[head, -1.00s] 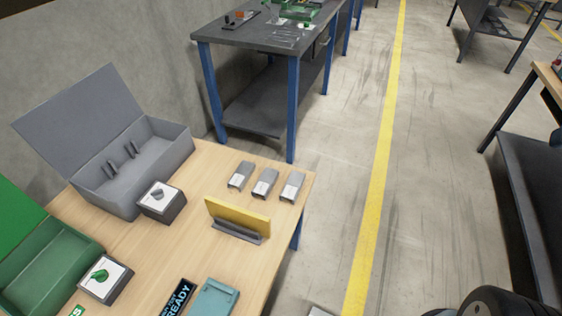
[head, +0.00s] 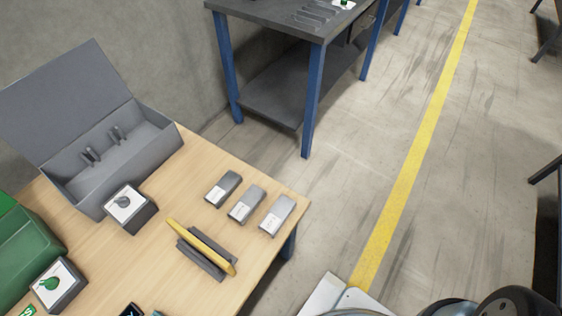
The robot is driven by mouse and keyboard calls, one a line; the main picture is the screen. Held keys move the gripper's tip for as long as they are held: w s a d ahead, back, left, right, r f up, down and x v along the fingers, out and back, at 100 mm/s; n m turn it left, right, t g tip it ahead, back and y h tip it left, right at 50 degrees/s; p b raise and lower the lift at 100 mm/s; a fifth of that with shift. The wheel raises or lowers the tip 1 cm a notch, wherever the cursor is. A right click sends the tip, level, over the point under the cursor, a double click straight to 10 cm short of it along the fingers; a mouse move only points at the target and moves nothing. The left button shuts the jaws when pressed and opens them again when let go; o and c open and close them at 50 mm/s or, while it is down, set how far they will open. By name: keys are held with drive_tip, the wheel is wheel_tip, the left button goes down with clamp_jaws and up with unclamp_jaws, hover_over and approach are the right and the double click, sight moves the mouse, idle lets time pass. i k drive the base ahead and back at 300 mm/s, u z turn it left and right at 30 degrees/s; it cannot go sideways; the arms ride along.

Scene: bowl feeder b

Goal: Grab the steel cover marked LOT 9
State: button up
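Three steel covers stand in a row near the right edge of the wooden table (head: 150,234) in the head view. They are the left cover (head: 226,182), the middle cover (head: 249,198) and the right cover (head: 281,209). Each is a small grey metal shell with a white label on its near end. The label print is too small to read, so I cannot tell which is LOT 9. The covers stand apart from each other with narrow gaps. My gripper is not in view; only dark rounded parts of my arm show at the bottom right.
A yellow plate in a grey stand (head: 203,261) stands in front of the covers. An open grey box (head: 60,180) and a block with a pictured grey part (head: 130,207) are left. A green bin (head: 25,250) is farther left. A dark workbench (head: 290,16) stands behind, across clear floor.

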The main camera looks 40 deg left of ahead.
sight(244, 209)
drive_tip(key=i, duration=1.15)
drive_tip(key=u, duration=2.5)
drive_tip(key=k, duration=0.8)
drive_tip(key=u, duration=0.25)
drive_tip(key=i, duration=0.5)
drive_tip(key=z, duration=0.05)
